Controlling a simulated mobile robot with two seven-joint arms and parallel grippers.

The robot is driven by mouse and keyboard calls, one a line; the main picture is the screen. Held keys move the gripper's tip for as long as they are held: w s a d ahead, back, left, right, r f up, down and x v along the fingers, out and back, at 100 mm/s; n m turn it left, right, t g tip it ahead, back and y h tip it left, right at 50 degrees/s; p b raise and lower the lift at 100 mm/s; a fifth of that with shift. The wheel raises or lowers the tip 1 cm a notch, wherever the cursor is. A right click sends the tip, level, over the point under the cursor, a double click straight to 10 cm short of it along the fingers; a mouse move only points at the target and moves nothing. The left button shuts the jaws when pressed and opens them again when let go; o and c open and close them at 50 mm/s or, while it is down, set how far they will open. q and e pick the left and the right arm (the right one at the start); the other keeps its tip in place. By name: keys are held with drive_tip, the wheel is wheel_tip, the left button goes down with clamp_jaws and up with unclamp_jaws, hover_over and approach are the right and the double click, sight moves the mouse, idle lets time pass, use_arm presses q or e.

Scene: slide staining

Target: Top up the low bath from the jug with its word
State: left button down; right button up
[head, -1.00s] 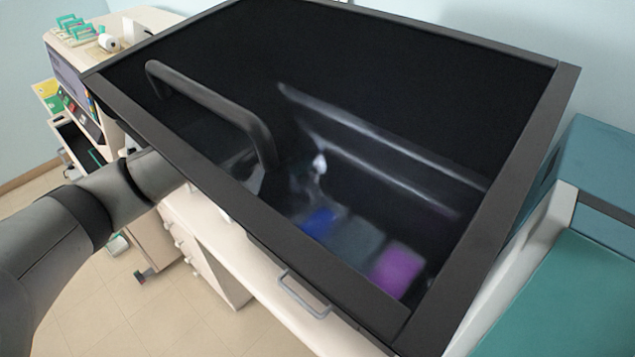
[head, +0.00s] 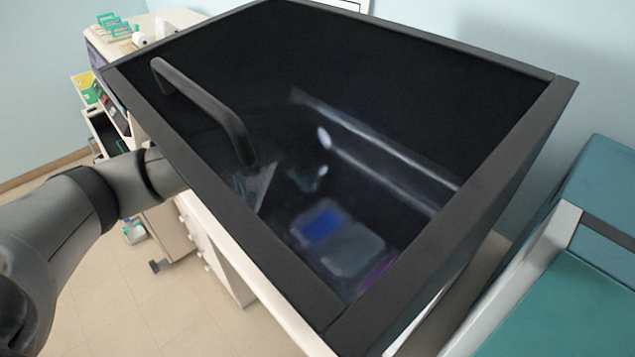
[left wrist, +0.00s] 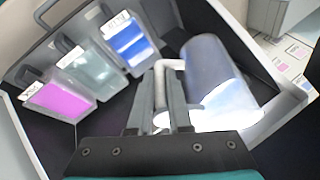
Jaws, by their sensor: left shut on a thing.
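In the left wrist view my left gripper (left wrist: 160,100) is shut on the pale handle of a shiny metal jug (left wrist: 208,70). The jug is tilted, with its bright round end towards the camera. Any word on it is not visible. In the head view the blue bath (head: 321,225) and clear bath (head: 352,254) show dimly through dark glass. The pink one is mostly behind the frame. My right gripper is out of view.
A dark-framed hood with a glass front (head: 380,110) and a bar handle (head: 205,100) encloses the baths. My left arm reaches in from the left below its edge. A teal-topped unit (head: 580,300) stands at right. A bench with racks (head: 115,25) is at back left.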

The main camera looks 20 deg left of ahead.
use_arm(q)
drive_tip(key=shift+w+t+y, duration=0.15)
drive_tip(key=shift+t+y, duration=0.15)
drive_tip(key=shift+y, duration=0.1)
drive_tip(key=shift+a+y, duration=0.45)
drive_tip(key=shift+y, duration=0.05)
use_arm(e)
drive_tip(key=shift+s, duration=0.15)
use_arm(q)
drive_tip(key=shift+t, duration=0.3)
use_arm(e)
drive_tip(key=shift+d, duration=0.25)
use_arm(q)
drive_tip(key=shift+w+a+f+m+y, duration=0.15)
drive_tip(key=shift+a+m+y, duration=0.15)
drive_tip(key=shift+y, duration=0.2)
drive_tip(key=shift+t, duration=0.3)
drive_tip(key=shift+w+a+f+y, duration=0.1)
drive_tip(key=shift+a+y, duration=0.05)
drive_tip(key=shift+y, duration=0.35)
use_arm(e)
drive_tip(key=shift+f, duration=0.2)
